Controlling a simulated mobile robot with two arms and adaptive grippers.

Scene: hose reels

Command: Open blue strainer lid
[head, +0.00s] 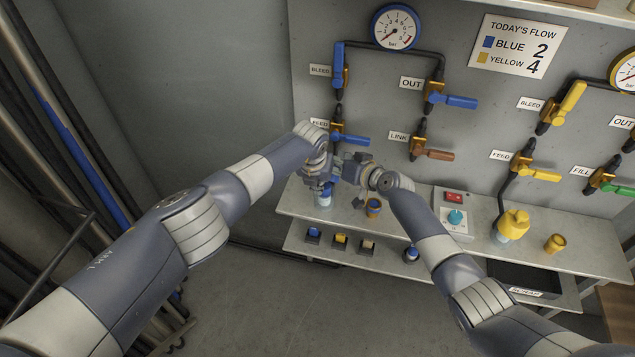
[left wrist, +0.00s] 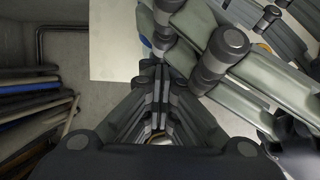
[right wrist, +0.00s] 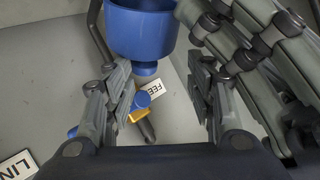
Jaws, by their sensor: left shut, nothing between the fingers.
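The blue strainer stands at the left end of the bench, with its blue lid (head: 328,188) above a pale bowl (head: 323,200). My grippers partly hide it in the head view. In the right wrist view, a large blue rounded part with a small knob (right wrist: 140,30) fills the top; it looks like the lid. My left gripper (head: 322,178) is beside the strainer, its fingers pressed together in the left wrist view (left wrist: 157,95). My right gripper (head: 345,168) is just right of it, fingers apart (right wrist: 163,95), with nothing between them. I cannot tell whether either gripper touches the lid.
The blue feed valve handle (head: 352,139) and brown link handle (head: 438,155) are on the wall behind. A yellow strainer (head: 513,223) is farther right. My grippers are close together.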

